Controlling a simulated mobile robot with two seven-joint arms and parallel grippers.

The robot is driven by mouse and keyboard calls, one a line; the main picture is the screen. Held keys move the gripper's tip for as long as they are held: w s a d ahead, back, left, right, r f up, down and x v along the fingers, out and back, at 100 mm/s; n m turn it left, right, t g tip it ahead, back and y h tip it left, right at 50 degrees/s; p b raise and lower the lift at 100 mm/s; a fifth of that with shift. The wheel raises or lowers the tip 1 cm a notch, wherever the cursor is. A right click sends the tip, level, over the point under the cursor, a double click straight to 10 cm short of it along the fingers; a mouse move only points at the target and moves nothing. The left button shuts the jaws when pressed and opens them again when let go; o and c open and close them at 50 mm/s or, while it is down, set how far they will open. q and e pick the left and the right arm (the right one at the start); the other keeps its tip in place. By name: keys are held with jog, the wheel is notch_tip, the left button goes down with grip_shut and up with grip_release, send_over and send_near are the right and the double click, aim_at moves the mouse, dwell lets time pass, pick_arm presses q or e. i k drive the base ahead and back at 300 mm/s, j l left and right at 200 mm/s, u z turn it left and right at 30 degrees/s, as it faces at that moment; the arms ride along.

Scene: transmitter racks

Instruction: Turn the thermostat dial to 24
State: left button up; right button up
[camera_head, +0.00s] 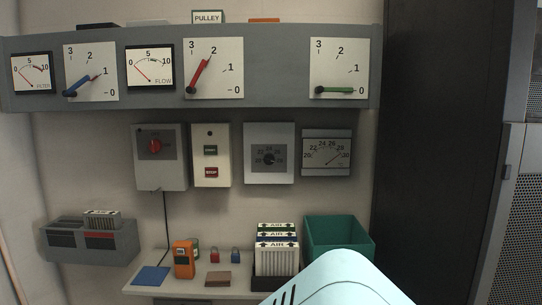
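The thermostat dial (269,159) is a small dark round knob on a grey plate, set in a pale wall box at the middle of the wall under the grey shelf panel. Numbers ring the knob, with 24 seemingly at the top; they are small, and I cannot tell which one the knob points at. To its right hangs a white gauge (327,151) marked 20 to 30, with its needle towards the upper right, near 30. Neither of my grippers is in view, and nothing touches the dial.
A box with a red knob (154,146) and a start-stop button box (211,150) hang left of the dial. Below, a ledge holds an orange meter (183,260), filter boxes and a green bin (340,237). A pale rounded part of mine covers the bottom centre-right.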

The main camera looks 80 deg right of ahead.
aim_at(269, 158)
jog(key=z, duration=2.55)
jog(key=i, duration=0.7)
jog(key=i+j+z, duration=0.1)
jog(key=i, duration=0.6)
